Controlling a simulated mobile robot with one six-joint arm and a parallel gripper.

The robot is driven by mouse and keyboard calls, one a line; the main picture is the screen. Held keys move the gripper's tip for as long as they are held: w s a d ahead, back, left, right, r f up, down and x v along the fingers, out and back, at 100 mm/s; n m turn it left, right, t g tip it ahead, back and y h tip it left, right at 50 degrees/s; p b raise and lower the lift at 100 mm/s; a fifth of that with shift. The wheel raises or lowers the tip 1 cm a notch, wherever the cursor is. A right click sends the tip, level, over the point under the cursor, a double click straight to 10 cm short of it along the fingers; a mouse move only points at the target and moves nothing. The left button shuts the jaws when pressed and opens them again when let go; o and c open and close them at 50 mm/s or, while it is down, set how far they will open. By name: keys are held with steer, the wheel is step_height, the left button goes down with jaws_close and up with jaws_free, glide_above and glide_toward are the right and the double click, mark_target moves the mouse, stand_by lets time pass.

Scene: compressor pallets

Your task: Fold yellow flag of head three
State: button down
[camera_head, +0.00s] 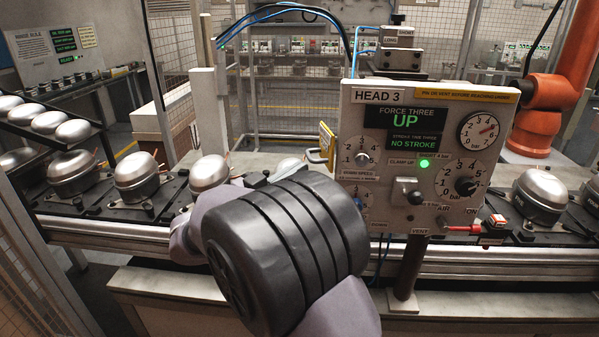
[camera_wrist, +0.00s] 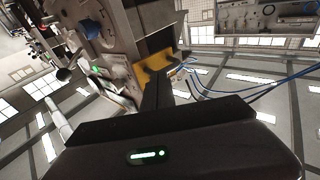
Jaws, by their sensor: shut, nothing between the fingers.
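The head three panel (camera_head: 418,160) is a beige control box marked HEAD 3, with displays reading UP and NO STROKE and a lit green lamp. The yellow flag (camera_head: 327,143) stands at the panel's left edge, seen nearly edge-on, near a metal loop. In the wrist view the yellow flag (camera_wrist: 157,70) shows just beyond the fingers, beside the panel (camera_wrist: 118,65). My gripper (camera_wrist: 157,84) is shut and empty, its dark fingertips close to the flag; I cannot tell whether they touch. In the head view my arm's dark wrist hides most of it.
Compressors (camera_head: 136,177) stand on pallets along the conveyor (camera_head: 110,238), with more at the right. An orange robot arm (camera_head: 545,100) stands behind right.

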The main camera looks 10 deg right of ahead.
steer(key=shift+w+d+r, duration=0.15)
steer(key=shift+w+d, duration=0.25)
steer(key=shift+d, duration=0.2)
steer(key=shift+w+d, duration=0.15)
steer(key=shift+w, duration=0.5)
steer(key=shift+w+d, duration=0.15)
steer(key=shift+w, duration=0.45)
